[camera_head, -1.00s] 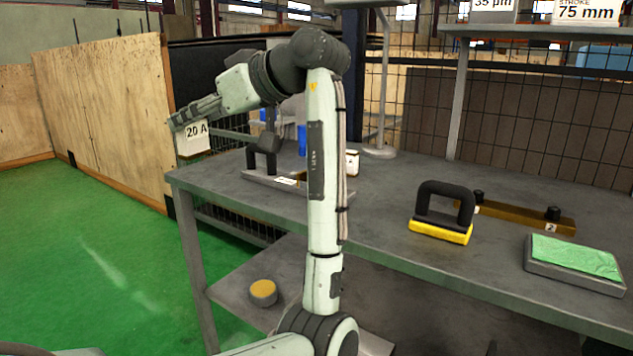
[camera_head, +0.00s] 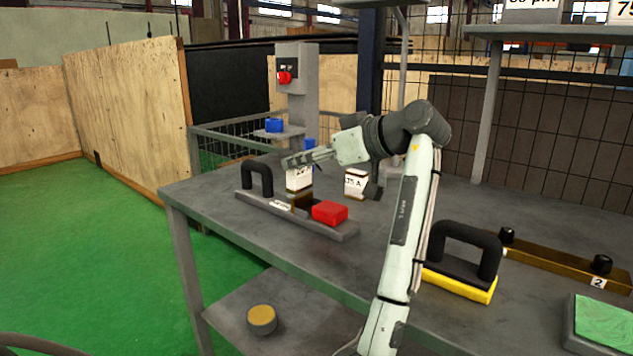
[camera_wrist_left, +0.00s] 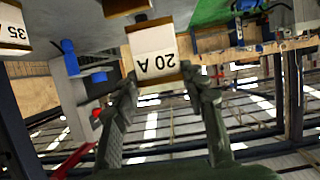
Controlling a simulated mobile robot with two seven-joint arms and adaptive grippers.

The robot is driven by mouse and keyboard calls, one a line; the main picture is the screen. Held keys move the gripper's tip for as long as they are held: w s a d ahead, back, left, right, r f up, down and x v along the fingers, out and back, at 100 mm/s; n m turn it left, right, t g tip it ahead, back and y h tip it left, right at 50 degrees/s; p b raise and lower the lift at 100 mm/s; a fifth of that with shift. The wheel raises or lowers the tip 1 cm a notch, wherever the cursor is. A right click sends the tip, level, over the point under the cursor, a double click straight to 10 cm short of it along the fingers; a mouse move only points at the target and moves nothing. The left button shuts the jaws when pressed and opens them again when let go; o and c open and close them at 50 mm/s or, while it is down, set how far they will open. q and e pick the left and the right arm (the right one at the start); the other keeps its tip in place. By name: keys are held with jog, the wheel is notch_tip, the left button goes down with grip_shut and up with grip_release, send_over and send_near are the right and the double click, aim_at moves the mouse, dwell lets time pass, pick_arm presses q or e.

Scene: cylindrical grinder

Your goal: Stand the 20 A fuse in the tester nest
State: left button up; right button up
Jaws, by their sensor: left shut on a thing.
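My left gripper (camera_head: 308,157) is shut on the 20 A fuse (camera_head: 299,180), a white block with brown metal ends. The fuse is roughly upright over the tester, a grey bar (camera_head: 345,231) on the table. The brown nest (camera_head: 302,203) is just below the fuse, between a white label and a red block (camera_head: 329,212). I cannot tell whether fuse and nest touch. The left wrist view shows the 20 A fuse (camera_wrist_left: 155,48) upside down between both fingers, with a brown part (camera_wrist_left: 122,6) beyond its far end. My right gripper is not in view.
Another white fuse (camera_head: 355,183) stands on the table behind the tester; it reads 35 in the left wrist view (camera_wrist_left: 12,24). A black handle (camera_head: 258,178) rises at the bar's left. A yellow-based black handle (camera_head: 466,260) stands to the right.

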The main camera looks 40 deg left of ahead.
pick_arm(q)
jog(key=f, duration=0.1)
jog(key=w+f, duration=0.1)
jog(key=f, duration=0.1)
jog(key=w+f, duration=0.1)
jog(key=shift+w+d+f+p, duration=0.25)
jog(key=shift+d+f+p, duration=0.05)
jog(key=shift+d, duration=0.05)
jog(key=shift+f, duration=0.35)
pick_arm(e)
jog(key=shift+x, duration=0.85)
pick_arm(q)
jog(key=shift+f, duration=0.2)
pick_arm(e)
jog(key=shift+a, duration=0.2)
